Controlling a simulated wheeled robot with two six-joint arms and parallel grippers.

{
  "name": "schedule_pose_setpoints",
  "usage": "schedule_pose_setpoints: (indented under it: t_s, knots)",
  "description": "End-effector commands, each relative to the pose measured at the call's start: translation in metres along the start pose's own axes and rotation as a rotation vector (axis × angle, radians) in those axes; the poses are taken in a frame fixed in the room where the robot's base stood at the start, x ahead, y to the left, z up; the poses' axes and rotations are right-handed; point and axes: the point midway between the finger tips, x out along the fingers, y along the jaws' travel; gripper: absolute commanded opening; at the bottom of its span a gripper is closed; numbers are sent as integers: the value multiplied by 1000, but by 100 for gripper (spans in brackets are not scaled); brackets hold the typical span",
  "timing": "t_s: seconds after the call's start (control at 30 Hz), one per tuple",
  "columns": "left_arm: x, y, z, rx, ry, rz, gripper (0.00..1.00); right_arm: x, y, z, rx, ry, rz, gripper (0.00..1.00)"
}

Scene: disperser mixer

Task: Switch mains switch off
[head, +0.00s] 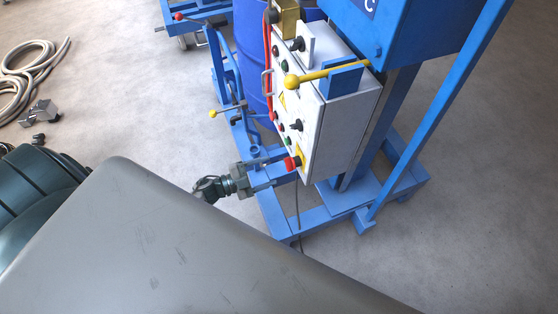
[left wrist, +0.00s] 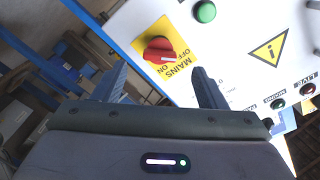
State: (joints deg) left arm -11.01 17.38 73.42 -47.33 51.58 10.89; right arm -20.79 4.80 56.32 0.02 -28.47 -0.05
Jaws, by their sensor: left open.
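The mains switch (left wrist: 160,50) is a red rotary knob on a yellow plate with MAINS, ON and OFF lettering. It is near a corner of the white control box (left wrist: 235,50). In the head view the mains switch (head: 292,163) is low on the front of the control box (head: 340,130). My left gripper (head: 280,171) is open and empty, pointing at the switch. In the left wrist view its fingers (left wrist: 160,82) stand either side of the knob, apparently short of it. I cannot tell which setting the knob points to. My right gripper is not in view.
A green button (left wrist: 205,12) and a yellow warning triangle (left wrist: 268,49) are near the switch. A yellow-knobbed lever (head: 318,76) juts out above the box. Blue frame beams (head: 440,110) surround it. A hose (head: 25,70) lies on the floor at left.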

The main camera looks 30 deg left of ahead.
Motion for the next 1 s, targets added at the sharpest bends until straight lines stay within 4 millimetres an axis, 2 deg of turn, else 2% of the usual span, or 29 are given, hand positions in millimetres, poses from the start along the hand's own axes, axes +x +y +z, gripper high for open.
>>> schedule_pose_setpoints:
  t_s: [0.1, 0.23, 0.83, 0.93, 1.0]
  knots:
    - [-19, 1, 1, 1, -1, 2, 65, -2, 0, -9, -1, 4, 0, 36]
    - [-28, 0, 0, 1, 0, 0, 65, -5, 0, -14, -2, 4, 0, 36]
    - [-31, 0, 0, -2, -3, -2, 65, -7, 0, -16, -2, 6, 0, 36]
    - [-33, 4, 10, -28, -50, -26, 65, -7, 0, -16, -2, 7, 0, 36]
    - [-37, 11, 26, -73, -135, -66, 65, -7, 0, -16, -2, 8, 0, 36]
